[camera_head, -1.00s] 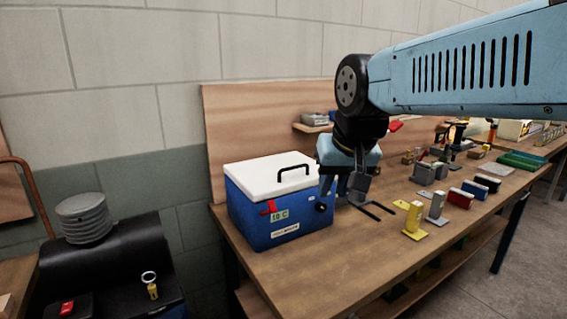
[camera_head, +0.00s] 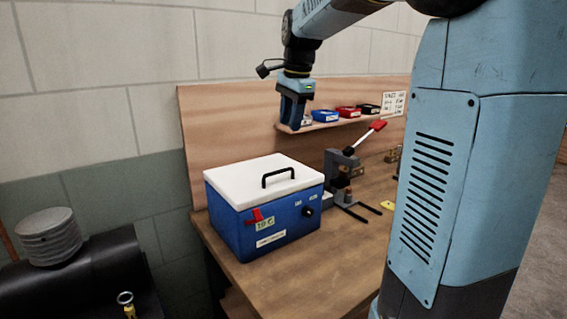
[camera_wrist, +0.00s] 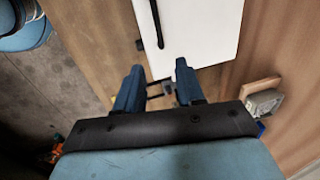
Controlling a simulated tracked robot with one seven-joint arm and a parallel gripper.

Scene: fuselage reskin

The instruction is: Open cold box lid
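The cold box (camera_head: 270,229) is blue with a white lid (camera_head: 256,179) and stands on the left end of the workbench. The lid is shut and has a black handle (camera_head: 278,175) on top. A red latch (camera_head: 256,215) and a dark round knob (camera_head: 307,211) show on its sides. In the head view my gripper (camera_head: 292,127) points down, above and behind the box's right side, clear of it. In the wrist view the white lid (camera_wrist: 200,30) and handle (camera_wrist: 157,22) lie beyond my gripper (camera_wrist: 160,78). Its fingers are apart with nothing between them.
A red-handled press (camera_head: 345,170) stands right of the box. A shelf (camera_head: 325,125) with red, blue and dark bins is on the backboard (camera_head: 225,125), close to my gripper. My arm hides the bench's right part. A grey ribbed cylinder (camera_head: 48,237) sits at lower left.

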